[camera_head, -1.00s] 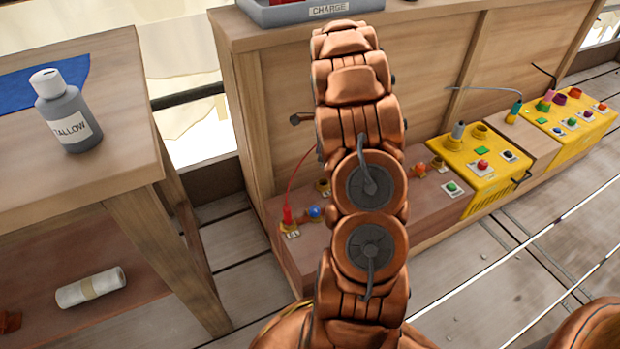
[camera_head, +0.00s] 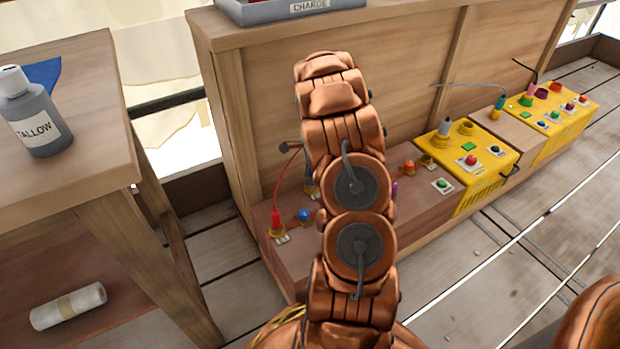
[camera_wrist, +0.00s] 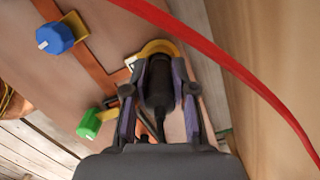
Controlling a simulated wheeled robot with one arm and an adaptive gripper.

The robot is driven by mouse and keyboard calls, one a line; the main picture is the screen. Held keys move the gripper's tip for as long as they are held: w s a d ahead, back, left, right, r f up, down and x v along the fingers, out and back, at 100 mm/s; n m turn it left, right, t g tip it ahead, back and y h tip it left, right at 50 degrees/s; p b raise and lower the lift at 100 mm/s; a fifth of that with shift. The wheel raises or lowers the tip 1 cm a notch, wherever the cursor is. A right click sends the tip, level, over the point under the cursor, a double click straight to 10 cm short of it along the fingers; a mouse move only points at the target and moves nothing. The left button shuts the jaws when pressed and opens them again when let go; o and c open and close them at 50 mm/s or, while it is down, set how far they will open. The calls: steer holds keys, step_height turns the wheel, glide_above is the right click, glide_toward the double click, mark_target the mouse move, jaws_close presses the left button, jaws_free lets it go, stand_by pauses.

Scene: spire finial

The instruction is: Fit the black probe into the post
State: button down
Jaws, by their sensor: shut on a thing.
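The black probe (camera_wrist: 158,82) is between the fingers of my gripper (camera_wrist: 158,92) in the wrist view, and the gripper is shut on it. The yellow ring of the post (camera_wrist: 160,46) curves around the far end of the probe. I cannot tell whether the tip is inside the ring or only over it.
A red cable (camera_wrist: 225,60) arcs across the wrist view, close to the gripper. A blue knob (camera_wrist: 55,38) and a green knob (camera_wrist: 90,124) stand on the panel. The red plug (camera_head: 277,226) stands left of my arm. Yellow boxes (camera_head: 468,165) sit right. The wooden back panel (camera_head: 255,120) rises behind.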

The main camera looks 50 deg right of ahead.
steer(key=shift+f+p, duration=0.25)
steer(key=shift+p, duration=0.1)
steer(key=c, duration=0.9)
jaws_free()
steer(key=shift+c, duration=0.2)
steer(key=shift+r+b, duration=0.1)
steer(key=shift+b, duration=0.2)
